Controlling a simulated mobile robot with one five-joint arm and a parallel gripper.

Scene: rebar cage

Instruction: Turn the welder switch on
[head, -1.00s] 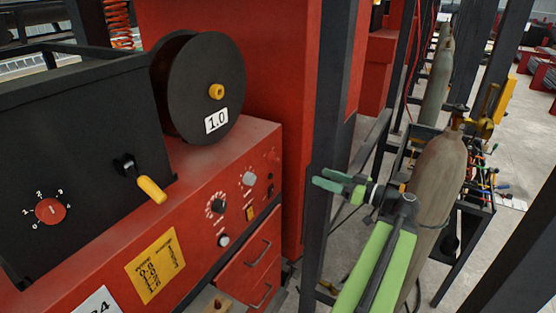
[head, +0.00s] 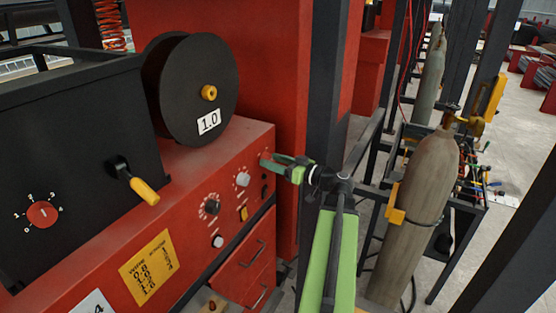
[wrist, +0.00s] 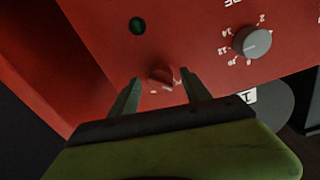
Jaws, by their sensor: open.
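The red welder (head: 190,215) has a sloping front panel with knobs. A small red rotary switch (wrist: 162,74) with a pale mark sits on the panel in the wrist view, between my fingertips. In the head view it is at the panel's upper right corner, largely hidden by my fingers. My gripper (head: 274,163) is open and also shows in the wrist view (wrist: 160,78). Its two green fingers stand on either side of the switch; I cannot tell whether they touch it. A dark green round lamp (wrist: 137,25) is near the switch.
A grey dial (wrist: 252,41) is beside the switch. A black wire spool (head: 195,90) labelled 1.0 stands on the welder. A dark post (head: 325,120) rises close behind my arm. Gas cylinders (head: 420,200) stand to the right.

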